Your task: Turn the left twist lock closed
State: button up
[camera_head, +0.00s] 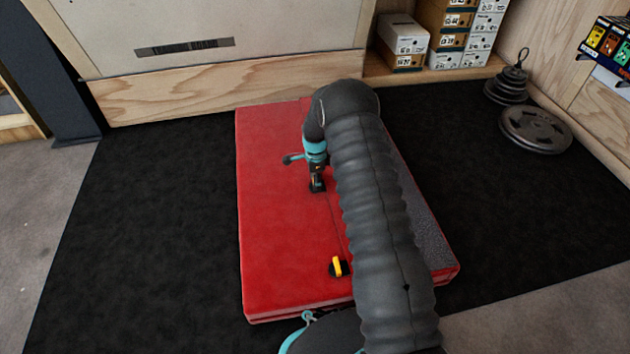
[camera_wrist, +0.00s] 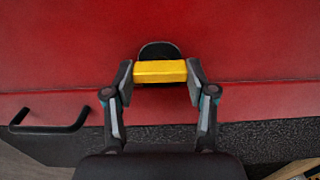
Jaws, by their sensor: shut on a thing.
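A yellow twist lock handle (camera_wrist: 160,72) on a dark round base (camera_wrist: 159,50) sits on a red pad (camera_head: 275,220). In the wrist view my gripper (camera_wrist: 161,73) has one finger at each end of the handle and is shut on it. The handle lies level in that view, roughly in line with the pad's seam. In the head view my gripper (camera_head: 317,186) is down at the pad's middle and hides this lock's handle. A second yellow-handled twist lock (camera_head: 337,266) sits nearer on the pad, apart from my gripper. My arm covers part of the pad.
A black handle (camera_wrist: 48,128) is at the left in the wrist view. The pad lies on a black mat (camera_head: 150,200). Shoe boxes (camera_head: 403,42) and weight plates (camera_head: 535,129) stand at the back right. The mat left of the pad is clear.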

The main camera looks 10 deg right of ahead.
jog(key=o, duration=1.2)
jog(key=shift+c, duration=0.2)
jog(key=shift+r, duration=0.1)
notch_tip(320, 180, up, 12)
